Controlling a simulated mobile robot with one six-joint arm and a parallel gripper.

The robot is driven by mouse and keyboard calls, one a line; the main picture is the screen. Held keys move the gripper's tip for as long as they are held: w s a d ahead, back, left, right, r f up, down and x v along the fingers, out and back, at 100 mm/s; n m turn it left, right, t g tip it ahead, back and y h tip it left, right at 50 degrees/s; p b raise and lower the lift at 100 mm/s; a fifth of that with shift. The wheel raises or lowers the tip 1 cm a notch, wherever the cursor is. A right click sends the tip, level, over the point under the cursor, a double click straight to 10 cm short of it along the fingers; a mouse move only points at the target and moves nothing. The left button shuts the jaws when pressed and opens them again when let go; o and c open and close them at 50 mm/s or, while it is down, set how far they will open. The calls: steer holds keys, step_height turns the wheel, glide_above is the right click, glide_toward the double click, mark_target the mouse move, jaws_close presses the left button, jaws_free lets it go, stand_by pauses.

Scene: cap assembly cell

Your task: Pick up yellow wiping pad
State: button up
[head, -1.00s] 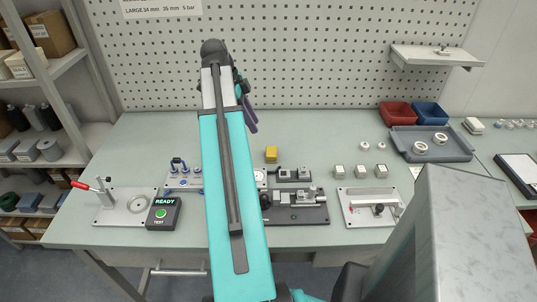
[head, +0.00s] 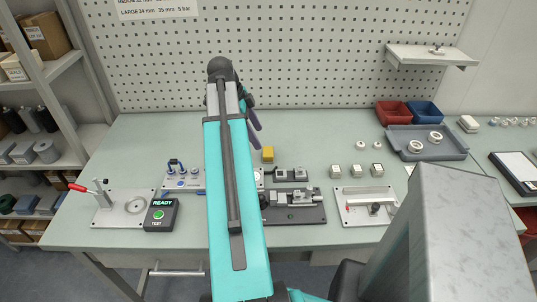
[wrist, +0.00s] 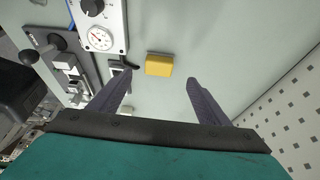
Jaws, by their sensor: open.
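The yellow wiping pad (head: 268,154) is a small yellow block lying on the pale green bench top, behind the dark fixture. In the wrist view the pad (wrist: 159,65) lies above the gap between my fingers, apart from them. My gripper (wrist: 155,90) is open and empty, with its two dark purple fingers wide apart. In the head view my gripper (head: 253,120) hangs above the bench, to the left of and behind the pad, partly hidden by my arm.
A panel with a gauge (wrist: 100,38) stands close to the pad. The dark clamp fixture (head: 292,207) lies in front of it. A perforated wall (head: 300,60) rises behind the bench. Bench to the right of and behind the pad is clear. A grey tray (head: 450,147) lies further right.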

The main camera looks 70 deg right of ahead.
mark_target(267, 151)
steer(key=shift+x, duration=1.8)
steer(key=shift+s+f+p, duration=0.1)
steer(key=shift+f+p, duration=0.05)
steer(key=shift+p, duration=0.15)
steer(key=shift+p+x, duration=0.6)
steer(key=shift+x, duration=1.85)
steer(key=shift+a, duration=0.1)
steer(key=c, duration=1.2)
steer(key=shift+o, duration=0.2)
steer(key=shift+r, duration=0.2)
